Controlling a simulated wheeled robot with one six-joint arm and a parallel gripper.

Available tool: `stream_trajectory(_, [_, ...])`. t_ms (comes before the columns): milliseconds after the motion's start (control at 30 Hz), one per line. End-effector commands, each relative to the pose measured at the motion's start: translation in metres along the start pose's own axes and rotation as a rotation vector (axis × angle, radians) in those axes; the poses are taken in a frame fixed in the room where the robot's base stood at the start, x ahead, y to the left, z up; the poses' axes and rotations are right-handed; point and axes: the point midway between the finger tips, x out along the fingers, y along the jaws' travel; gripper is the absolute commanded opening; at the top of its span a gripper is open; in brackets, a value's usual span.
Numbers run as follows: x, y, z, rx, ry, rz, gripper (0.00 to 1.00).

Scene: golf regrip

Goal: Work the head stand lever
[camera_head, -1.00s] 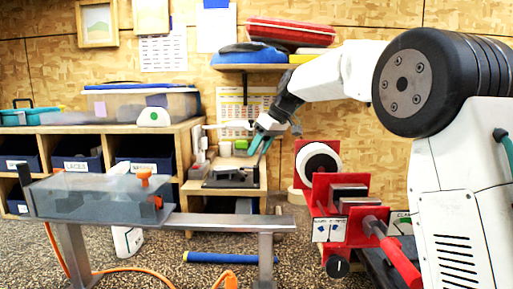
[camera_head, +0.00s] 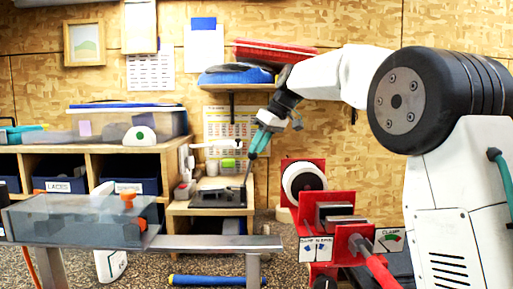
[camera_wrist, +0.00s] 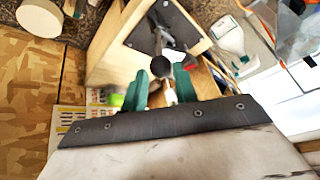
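The head stand appears to be the dark plate (camera_head: 210,200) with grey parts on a low wooden bench in the head view. In the wrist view its dark plate (camera_wrist: 178,28) lies ahead of my fingers. A thin dark lever (camera_head: 247,174) seems to rise from the plate's right end to just below my gripper (camera_head: 255,152). The fingers stand apart, open. I cannot tell whether they touch the knob.
A red clamp vise (camera_head: 335,225) stands right of the bench. A grey metal table with a clear box (camera_head: 75,222) is at front left. Cubbies with bins (camera_head: 58,185) stand behind it. A shelf (camera_head: 238,87) hangs above the bench. A blue tube (camera_head: 215,281) lies on the floor.

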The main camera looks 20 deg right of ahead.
Motion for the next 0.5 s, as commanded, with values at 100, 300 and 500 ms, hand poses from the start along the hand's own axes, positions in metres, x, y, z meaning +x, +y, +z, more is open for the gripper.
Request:
stream_trajectory(100, [-0.010,0.000,0.008,-0.006,-0.019,0.067,0.00])
stream_trajectory(300, [0.023,-0.024,0.026,0.042,-0.254,0.245,0.00])
stream_trajectory(500, [0.047,-0.059,0.027,0.077,-0.455,0.562,0.00])
